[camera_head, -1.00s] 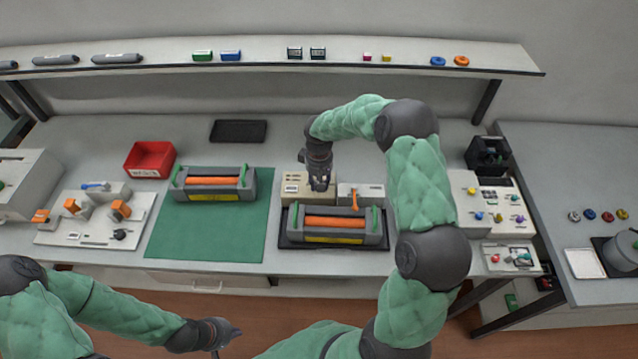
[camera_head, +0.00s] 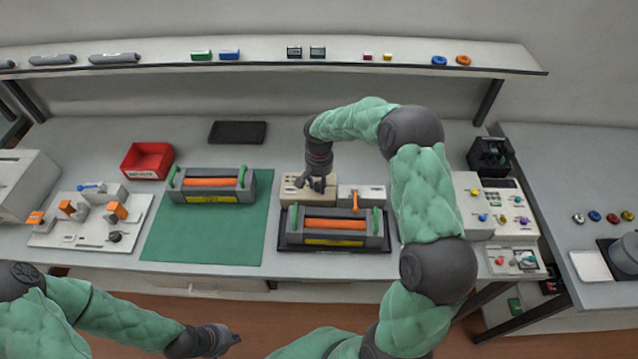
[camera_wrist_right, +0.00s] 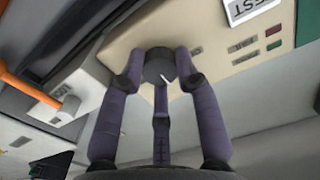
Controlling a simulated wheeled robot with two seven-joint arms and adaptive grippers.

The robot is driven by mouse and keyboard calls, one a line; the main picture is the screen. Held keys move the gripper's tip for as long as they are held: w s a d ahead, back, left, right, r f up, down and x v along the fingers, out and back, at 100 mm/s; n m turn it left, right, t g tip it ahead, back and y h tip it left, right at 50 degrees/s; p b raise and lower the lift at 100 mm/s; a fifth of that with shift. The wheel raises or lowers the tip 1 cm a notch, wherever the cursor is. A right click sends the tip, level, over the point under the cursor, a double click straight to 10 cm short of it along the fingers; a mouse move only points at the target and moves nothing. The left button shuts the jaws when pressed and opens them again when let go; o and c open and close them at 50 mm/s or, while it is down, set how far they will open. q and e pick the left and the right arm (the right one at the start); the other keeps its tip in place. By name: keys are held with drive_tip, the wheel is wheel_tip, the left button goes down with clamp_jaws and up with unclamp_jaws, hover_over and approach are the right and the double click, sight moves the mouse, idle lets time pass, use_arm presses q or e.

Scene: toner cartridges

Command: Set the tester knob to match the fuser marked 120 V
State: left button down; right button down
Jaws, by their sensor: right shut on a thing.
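The beige tester box (camera_head: 293,190) stands at the back middle of the bench. It also shows in the right wrist view (camera_wrist_right: 205,35). Its dark grey round knob (camera_wrist_right: 158,65) carries a white pointer line, seen between my fingers. My right gripper (camera_head: 316,184) is over the tester with its fingers closed around the knob. One fuser with an orange roller (camera_head: 335,225) sits in a black tray in front of the tester. Another fuser (camera_head: 212,184) lies on the green mat. Their yellow labels are too small to read. My left gripper (camera_head: 232,339) hangs low in front of the bench; its jaws are unclear.
A white block with an orange lever (camera_head: 355,197) stands right of the tester. A red bin (camera_head: 148,160) and a black pad (camera_head: 237,131) lie behind the mat (camera_head: 210,235). The wrist view shows a TEST label (camera_wrist_right: 248,8) and red and green indicators (camera_wrist_right: 273,38).

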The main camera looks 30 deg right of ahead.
sight(319, 185)
idle(0.5)
drive_tip(key=c, duration=0.9)
unclamp_jaws()
wheel_tip(319, 185, up, 12)
drive_tip(key=shift+r, duration=0.1)
